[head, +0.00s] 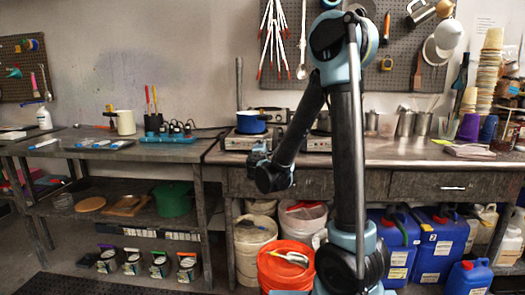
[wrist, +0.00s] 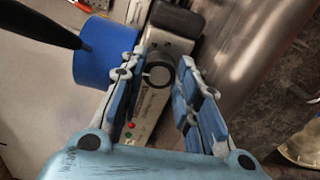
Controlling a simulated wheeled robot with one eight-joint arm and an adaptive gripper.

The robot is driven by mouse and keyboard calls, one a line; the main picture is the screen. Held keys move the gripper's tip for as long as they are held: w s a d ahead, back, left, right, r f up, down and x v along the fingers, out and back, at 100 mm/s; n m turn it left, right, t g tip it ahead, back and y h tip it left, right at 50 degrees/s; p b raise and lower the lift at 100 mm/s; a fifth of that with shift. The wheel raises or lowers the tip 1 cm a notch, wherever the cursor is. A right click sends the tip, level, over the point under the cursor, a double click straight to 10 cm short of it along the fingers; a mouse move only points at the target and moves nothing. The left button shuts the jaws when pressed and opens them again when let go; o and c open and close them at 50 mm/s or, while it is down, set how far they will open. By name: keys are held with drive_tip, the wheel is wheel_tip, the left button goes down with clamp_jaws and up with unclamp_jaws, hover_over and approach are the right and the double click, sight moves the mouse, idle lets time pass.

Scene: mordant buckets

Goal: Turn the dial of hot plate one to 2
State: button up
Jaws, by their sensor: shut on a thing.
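A silver hot plate (head: 236,141) stands on the steel bench with a blue pot (head: 251,123) on it. In the wrist view its front panel (wrist: 139,119) has a red light, a green light and a round dial (wrist: 157,76). My gripper (wrist: 159,66) is shut on the dial, with one finger on each side of it. In the head view my gripper (head: 259,154) is at the hot plate's front, and the dial is hidden there. The dial's number marks are too small to read. The blue pot (wrist: 100,52) is close beside the left finger.
A second hot plate (head: 317,143) stands to the right, partly behind my arm. A blue rack (head: 168,138) is on the left bench. Stacked cups (head: 490,70) and pots stand at the right. Buckets (head: 288,266) are under the bench.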

drive_tip(key=shift+d+f, duration=0.1)
drive_tip(key=o, duration=1.1)
drive_tip(key=shift+c, duration=0.2)
drive_tip(key=s, duration=0.8)
drive_tip(key=shift+a, duration=0.2)
